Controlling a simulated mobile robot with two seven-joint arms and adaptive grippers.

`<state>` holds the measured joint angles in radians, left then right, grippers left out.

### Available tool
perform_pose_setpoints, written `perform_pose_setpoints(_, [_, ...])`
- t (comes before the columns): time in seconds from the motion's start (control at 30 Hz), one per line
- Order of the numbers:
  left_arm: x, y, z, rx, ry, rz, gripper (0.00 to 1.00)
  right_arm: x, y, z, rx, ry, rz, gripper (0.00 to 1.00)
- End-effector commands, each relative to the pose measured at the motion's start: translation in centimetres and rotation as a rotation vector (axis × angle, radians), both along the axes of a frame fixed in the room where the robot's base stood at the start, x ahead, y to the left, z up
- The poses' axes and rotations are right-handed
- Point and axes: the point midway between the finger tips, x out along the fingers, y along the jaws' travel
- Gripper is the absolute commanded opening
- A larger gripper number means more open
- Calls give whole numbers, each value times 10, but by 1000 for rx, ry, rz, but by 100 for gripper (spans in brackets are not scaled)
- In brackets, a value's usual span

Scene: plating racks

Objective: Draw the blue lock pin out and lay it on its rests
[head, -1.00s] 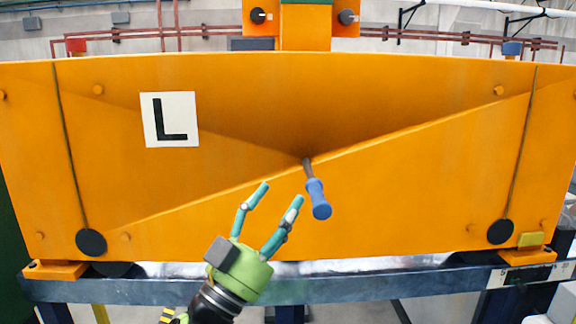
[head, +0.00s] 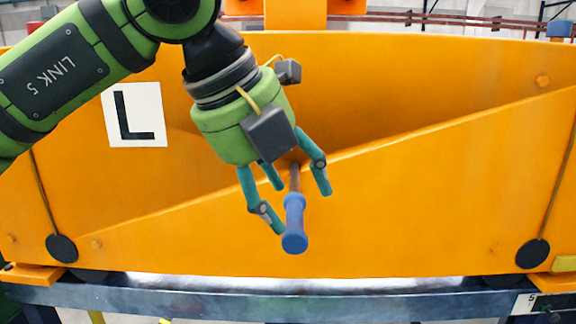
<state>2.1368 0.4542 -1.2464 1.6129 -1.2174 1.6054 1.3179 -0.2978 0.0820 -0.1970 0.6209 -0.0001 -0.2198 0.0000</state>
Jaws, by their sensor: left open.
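The blue lock pin (head: 295,222) sticks out of the orange rack panel near its middle. Its blue handle points towards me and down, and its brown shank runs back to the panel. My left gripper (head: 300,205) comes from above, with its open teal fingers on either side of the pin. One fingertip is close to the left of the handle and another is to the right of the shank. I cannot tell whether any finger touches it. The pin's rests cannot be made out. My right gripper is not in view.
The orange panel (head: 400,220) with a white "L" plate (head: 134,115) fills the view. Two black discs hang on cords, one at the left (head: 62,248) and one at the right (head: 532,253). A blue-grey beam (head: 300,297) runs below. The space right of the pin is clear.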

Motion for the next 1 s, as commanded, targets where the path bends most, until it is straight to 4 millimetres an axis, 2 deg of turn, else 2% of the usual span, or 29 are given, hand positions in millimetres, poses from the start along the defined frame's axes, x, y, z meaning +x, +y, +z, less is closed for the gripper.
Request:
perform_pose_setpoints(0.03, [2, 11, 8, 29, -22, 44, 63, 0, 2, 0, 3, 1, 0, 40])
perform_pose_setpoints(0.1, [3, 20, 12, 56, -34, 79, 63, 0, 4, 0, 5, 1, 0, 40])
perform_pose_setpoints(0.2, [6, 23, 11, 71, -38, 98, 63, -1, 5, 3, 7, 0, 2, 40])
perform_pose_setpoints(0.6, [26, 7, -36, 69, -35, 92, 63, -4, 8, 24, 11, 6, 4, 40])
perform_pose_setpoints(0.8, [30, 3, -47, 67, -36, 91, 63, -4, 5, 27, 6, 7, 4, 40])
perform_pose_setpoints(1.0, [30, 3, -49, 66, -36, 91, 63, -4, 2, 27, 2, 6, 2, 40])
